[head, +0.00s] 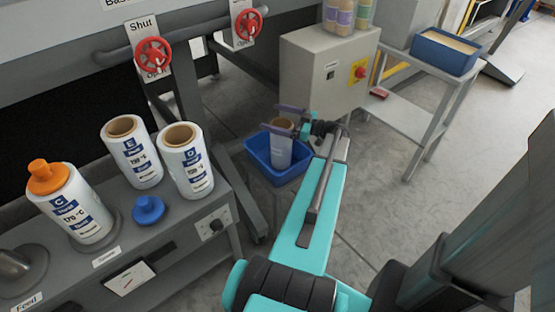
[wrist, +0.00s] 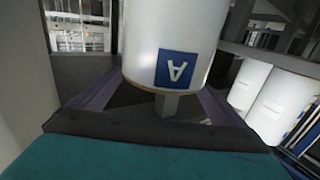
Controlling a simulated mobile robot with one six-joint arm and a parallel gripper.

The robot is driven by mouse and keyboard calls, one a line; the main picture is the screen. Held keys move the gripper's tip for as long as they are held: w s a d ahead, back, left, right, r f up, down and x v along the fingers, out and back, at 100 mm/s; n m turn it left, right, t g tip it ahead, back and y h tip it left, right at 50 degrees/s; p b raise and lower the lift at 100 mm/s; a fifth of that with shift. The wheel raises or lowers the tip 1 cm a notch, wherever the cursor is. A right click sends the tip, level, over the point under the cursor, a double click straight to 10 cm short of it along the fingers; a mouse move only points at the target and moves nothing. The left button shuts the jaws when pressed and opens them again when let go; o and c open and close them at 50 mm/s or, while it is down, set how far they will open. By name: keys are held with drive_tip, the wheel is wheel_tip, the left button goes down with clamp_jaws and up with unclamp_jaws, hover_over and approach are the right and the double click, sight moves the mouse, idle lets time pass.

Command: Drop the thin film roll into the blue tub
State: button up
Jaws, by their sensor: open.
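The blue tub (head: 258,150) stands low beside the bench, near the middle of the head view. A slim pale roll with a brown core (head: 281,152) is upright within the tub's outline; I cannot tell if it rests on the bottom. My gripper (head: 270,117) is at the roll's upper end, with its purple fingers on either side and open. In the wrist view a white roll with a blue "A" label (wrist: 165,35) is between the spread fingers. Its far side and any contact with the fingers are hidden.
A grey control box (head: 320,75) and a side table with another blue container (head: 435,55) stand behind.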

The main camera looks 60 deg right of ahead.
drive_tip(key=s+d, duration=0.2)
drive_tip(key=s, duration=1)
drive_tip(key=shift+s+d+b, duration=0.15)
drive_tip(key=shift+b, duration=0.15)
drive_tip(key=shift+r, duration=0.1)
idle(0.3)
